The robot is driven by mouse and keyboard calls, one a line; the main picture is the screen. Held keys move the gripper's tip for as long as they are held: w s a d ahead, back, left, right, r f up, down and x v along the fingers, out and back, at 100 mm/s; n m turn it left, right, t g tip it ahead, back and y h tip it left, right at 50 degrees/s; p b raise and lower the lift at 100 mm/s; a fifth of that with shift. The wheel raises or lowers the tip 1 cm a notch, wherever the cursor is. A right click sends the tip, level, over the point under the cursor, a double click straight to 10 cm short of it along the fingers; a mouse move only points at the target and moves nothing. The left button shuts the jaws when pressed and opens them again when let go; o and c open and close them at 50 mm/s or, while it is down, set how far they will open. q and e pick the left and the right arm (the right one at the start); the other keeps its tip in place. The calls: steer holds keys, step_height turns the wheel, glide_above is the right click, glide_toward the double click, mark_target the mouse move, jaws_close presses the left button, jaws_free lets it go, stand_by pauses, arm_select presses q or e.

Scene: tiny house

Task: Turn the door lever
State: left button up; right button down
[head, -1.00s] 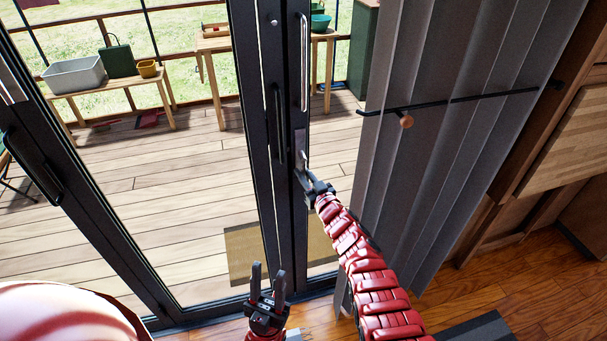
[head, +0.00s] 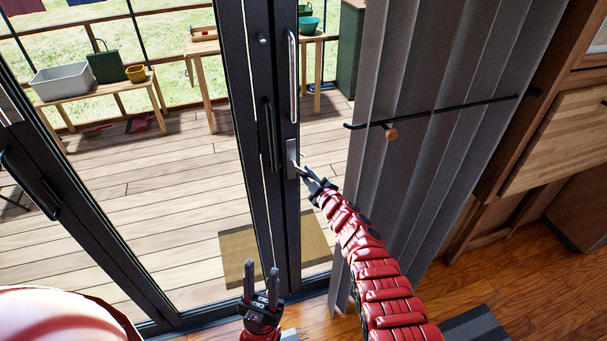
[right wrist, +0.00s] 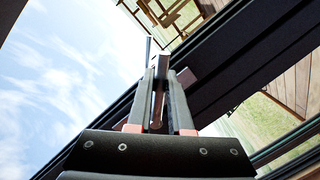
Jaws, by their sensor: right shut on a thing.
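The door (head: 256,130) is a dark-framed glass door with a tall silver pull bar (head: 293,78) and a lock plate below it. A small metal door lever (head: 299,170) sticks out from that plate (head: 291,158). My right gripper (head: 306,175) is at the lever, its fingers closed around it. In the right wrist view the metal lever (right wrist: 160,88) lies between the two fingers. The fingers partly hide the lever. My left gripper (head: 261,283) is open and empty, pointing up low in front of the door, apart from it.
A grey pleated curtain (head: 430,130) hangs right of the door, with a dark rail and wooden knob (head: 391,134) across it. A doormat (head: 238,258) lies outside on the deck. Beyond the glass are a bench (head: 100,92) and a table (head: 205,47).

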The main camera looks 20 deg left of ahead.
mark_target(307, 155)
steer(key=n, duration=0.1)
steer(key=r+n+p, duration=0.1)
steer(key=d+r+n+h+p, duration=0.1)
steer(key=shift+w+d+r+n, duration=0.1)
steer(key=shift+w+r+n, duration=0.05)
steer(key=shift+w+n, duration=0.25)
steer(key=shift+d+r+n+t+h+p, duration=0.1)
steer(key=shift+r+n+t+h+p, duration=0.25)
steer(key=shift+r+n+p, duration=0.45)
steer(key=shift+n+h, duration=0.25)
steer(key=shift+n, duration=0.75)
steer(key=shift+r, duration=0.15)
steer(key=c, duration=0.8)
jaws_free()
steer(key=shift+c, duration=0.2)
